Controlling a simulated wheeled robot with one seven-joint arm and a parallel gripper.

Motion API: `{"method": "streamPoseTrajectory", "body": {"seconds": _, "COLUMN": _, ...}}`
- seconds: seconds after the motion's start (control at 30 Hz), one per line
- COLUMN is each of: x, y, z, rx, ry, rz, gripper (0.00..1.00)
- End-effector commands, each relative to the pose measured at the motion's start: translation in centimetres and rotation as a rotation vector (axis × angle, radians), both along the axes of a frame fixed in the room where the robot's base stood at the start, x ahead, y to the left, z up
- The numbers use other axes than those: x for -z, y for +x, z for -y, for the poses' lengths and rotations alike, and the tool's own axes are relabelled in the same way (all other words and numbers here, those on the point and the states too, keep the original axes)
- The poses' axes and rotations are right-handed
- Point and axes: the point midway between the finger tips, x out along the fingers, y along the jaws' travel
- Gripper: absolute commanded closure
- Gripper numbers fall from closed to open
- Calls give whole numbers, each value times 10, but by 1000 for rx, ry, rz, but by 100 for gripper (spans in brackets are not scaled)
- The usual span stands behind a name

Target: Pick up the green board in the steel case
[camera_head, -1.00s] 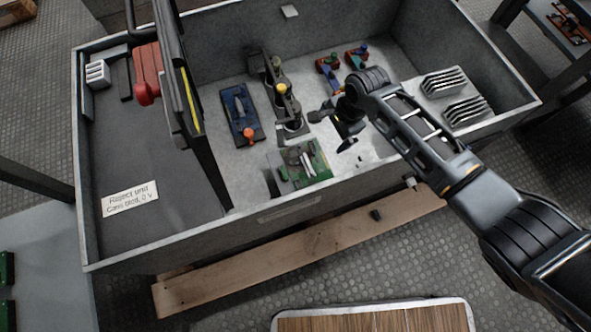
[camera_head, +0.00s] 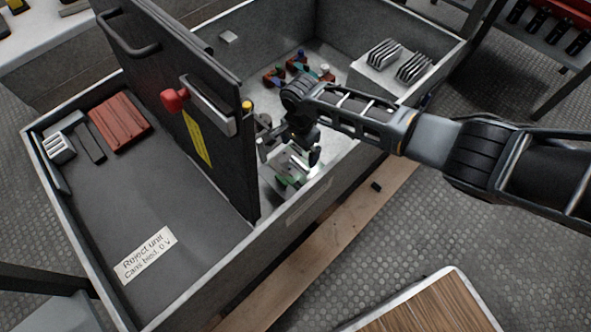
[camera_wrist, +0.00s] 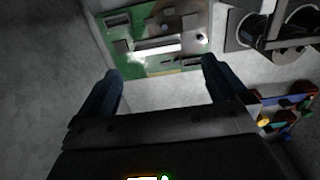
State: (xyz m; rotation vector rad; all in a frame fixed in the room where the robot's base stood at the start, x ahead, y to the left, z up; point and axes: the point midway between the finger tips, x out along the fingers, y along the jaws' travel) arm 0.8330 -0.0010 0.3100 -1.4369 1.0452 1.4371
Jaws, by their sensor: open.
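The green board (camera_head: 281,181) lies in the steel case (camera_head: 352,152), close behind its front wall and right of the upright dark panel. In the head view my arm and gripper (camera_head: 288,156) hide much of it. In the wrist view the board (camera_wrist: 190,22) shows at the top, with grey and silver parts on its face. My gripper (camera_wrist: 160,68) is open and empty. Its two fingers point toward the board's near edge, with no clear contact visible.
The dark upright panel (camera_head: 190,110) with a red knob stands just left of my gripper. Dark cylinders (camera_wrist: 275,28) sit right of the board. Small coloured parts (camera_head: 300,66) and a finned block (camera_head: 385,70) lie farther back. A labelled grey section (camera_head: 150,200) is at left.

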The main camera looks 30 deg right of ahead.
Motion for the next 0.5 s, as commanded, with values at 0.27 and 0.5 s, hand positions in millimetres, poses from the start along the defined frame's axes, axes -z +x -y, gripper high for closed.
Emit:
{"method": "streamPoseTrajectory", "body": {"seconds": 0.27, "x": 34, "y": -3, "z": 0, "rx": -2, "ry": -2, "rz": 2, "gripper": 0}}
{"method": "streamPoseTrajectory", "body": {"seconds": 0.5, "x": 58, "y": -5, "z": -2, "rx": -1, "ry": -1, "rz": 0, "gripper": 0}}
